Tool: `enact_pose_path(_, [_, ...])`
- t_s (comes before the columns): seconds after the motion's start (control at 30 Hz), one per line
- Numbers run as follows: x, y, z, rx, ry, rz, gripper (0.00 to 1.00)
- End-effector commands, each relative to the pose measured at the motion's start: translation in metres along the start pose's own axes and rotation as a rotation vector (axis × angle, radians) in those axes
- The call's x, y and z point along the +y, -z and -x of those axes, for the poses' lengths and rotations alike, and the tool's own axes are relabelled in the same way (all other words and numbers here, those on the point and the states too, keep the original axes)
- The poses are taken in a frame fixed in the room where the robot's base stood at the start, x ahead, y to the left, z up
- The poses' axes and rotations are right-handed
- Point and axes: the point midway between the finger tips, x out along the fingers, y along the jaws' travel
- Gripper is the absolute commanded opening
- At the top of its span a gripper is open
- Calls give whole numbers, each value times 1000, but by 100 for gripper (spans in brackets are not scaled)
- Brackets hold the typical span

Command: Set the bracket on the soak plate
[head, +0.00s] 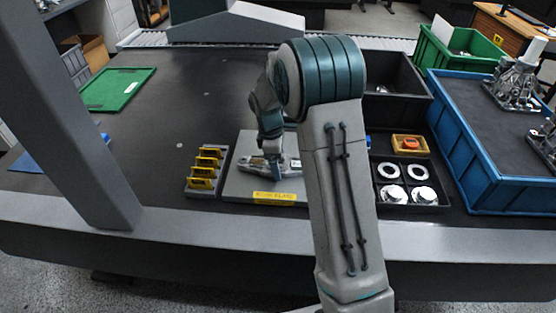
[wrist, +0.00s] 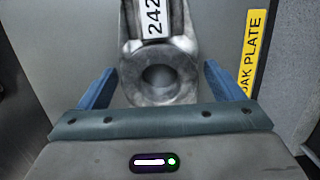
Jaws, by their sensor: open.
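The bracket (head: 258,166) is a grey metal part lying on the soak plate (head: 236,188), a flat grey plate with a yellow label at its front edge. In the wrist view the bracket (wrist: 162,78) shows a round end with a hole and a white tag reading 242. The soak plate (wrist: 90,50) lies beneath it there. My gripper (wrist: 160,85) is open, with its two blue fingers on either side of the bracket's round end and gaps showing at both sides. My arm hides part of the plate's right side in the head view.
A rack of yellow pieces (head: 207,165) stands left of the plate. A dark tray (head: 432,198) with white rings and metal parts is to the right, before a blue crate (head: 478,188). A green mat (head: 118,88) lies far left. The table's left middle is mostly clear.

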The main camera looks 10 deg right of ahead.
Motion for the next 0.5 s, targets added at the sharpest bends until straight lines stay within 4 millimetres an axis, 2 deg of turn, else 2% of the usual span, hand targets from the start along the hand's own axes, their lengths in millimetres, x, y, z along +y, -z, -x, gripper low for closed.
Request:
enact_pose_path(0.17, [1, 0, 28, 3, -6, 0, 88])
enact_pose_path(0.5, [1, 0, 98, 2, -4, -1, 88])
